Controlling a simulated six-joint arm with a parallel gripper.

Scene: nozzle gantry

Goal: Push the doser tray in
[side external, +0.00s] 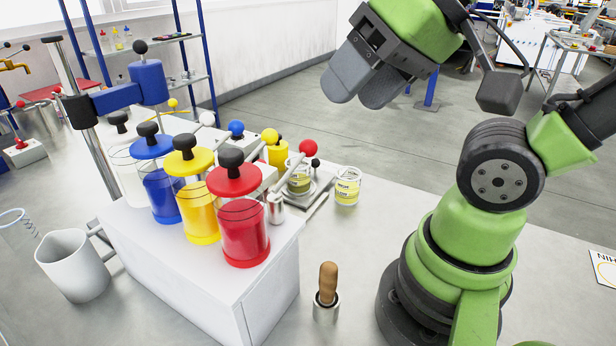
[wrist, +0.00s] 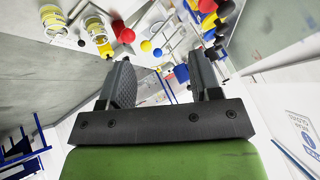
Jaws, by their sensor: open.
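The doser tray (side external: 321,184) is a small metal tray that sticks out from the far side of the white doser stand (side external: 271,296), low over the table. An open yellow-labelled can (side external: 300,182) stands on it. A small black knob (side external: 315,163) shows beside the can; whether it belongs to the tray is unclear. My gripper (side external: 361,92) is high above the table, right of and above the tray, with empty jaws apart. In the wrist view the jaws (wrist: 161,70) are spread, and a black knob (wrist: 82,43) and yellow-labelled cans show at upper left.
White, blue, yellow and red dosers (side external: 240,230) stand on the stand, with ball-ended levers (side external: 308,147) reaching over the tray side. A second can (side external: 348,186) stands right of the tray. A wooden-handled tool (side external: 327,290) and a white jug (side external: 73,265) stand nearer the camera.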

